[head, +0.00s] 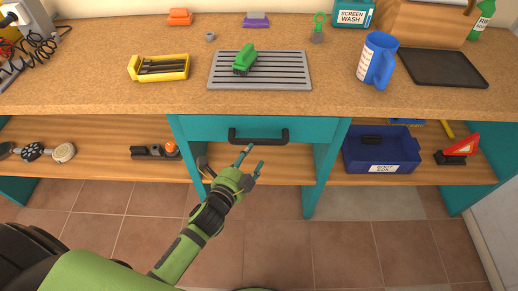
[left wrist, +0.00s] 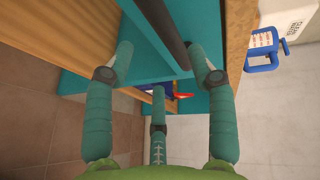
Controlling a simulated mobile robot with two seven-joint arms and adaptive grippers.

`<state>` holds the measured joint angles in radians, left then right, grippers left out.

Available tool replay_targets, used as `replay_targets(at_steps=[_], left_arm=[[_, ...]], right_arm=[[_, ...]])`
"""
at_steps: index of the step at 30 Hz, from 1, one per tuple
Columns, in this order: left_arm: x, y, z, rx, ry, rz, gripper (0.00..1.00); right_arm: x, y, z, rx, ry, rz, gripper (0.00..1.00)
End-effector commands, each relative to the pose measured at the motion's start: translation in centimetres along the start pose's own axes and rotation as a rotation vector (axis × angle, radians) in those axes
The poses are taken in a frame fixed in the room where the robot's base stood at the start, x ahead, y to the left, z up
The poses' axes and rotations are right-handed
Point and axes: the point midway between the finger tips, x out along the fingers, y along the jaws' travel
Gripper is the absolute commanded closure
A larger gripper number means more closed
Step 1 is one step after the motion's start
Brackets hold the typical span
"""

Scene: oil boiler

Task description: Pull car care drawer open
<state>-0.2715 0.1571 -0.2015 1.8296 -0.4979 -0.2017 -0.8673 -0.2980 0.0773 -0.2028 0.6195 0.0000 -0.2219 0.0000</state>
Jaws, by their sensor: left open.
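The teal drawer front (head: 205,128) sits under the middle of the worktop and looks closed. No label on it can be read. Its dark bar handle (head: 258,139) runs across the front; the bar (left wrist: 163,28) also shows in the left wrist view. My left gripper (head: 236,162) is open and empty, just below and in front of the handle. In the left wrist view its fingers (left wrist: 160,68) are spread, with the handle bar beyond and between the two upper fingertips. Contact with the bar cannot be told. My right gripper is not in view.
On the worktop (head: 330,98) are a grey slatted tray (head: 290,78) with a green brush (head: 245,60), a yellow tray (head: 148,75) and a blue mug (head: 376,64). A blue bin (head: 355,158) stands on the lower shelf at right. The tiled floor before the drawer is clear.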

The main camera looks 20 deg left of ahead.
Motion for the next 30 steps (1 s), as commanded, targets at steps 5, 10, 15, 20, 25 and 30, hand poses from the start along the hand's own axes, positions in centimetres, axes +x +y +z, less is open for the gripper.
replay_targets(at_steps=[5,10,15,20,25,30], left_arm=[[1.4,-1.0,-0.1,0.023,0.003,-0.023,0.44],[4.2,-1.0,-0.2,0.019,0.003,-0.022,0.44],[6.2,-1.0,-0.2,0.018,0.003,-0.020,0.44],[7.0,-1.0,-0.2,0.017,0.003,-0.019,0.44],[7.0,-0.9,-0.2,0.017,0.003,-0.018,0.44],[7.0,-0.9,-0.2,0.017,0.003,-0.018,0.88]], right_arm=[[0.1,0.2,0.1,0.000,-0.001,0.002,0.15],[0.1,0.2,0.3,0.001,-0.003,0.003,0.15],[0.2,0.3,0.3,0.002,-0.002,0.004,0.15],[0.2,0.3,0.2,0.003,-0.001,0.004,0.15],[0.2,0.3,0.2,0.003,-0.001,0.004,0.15],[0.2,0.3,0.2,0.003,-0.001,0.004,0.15]])
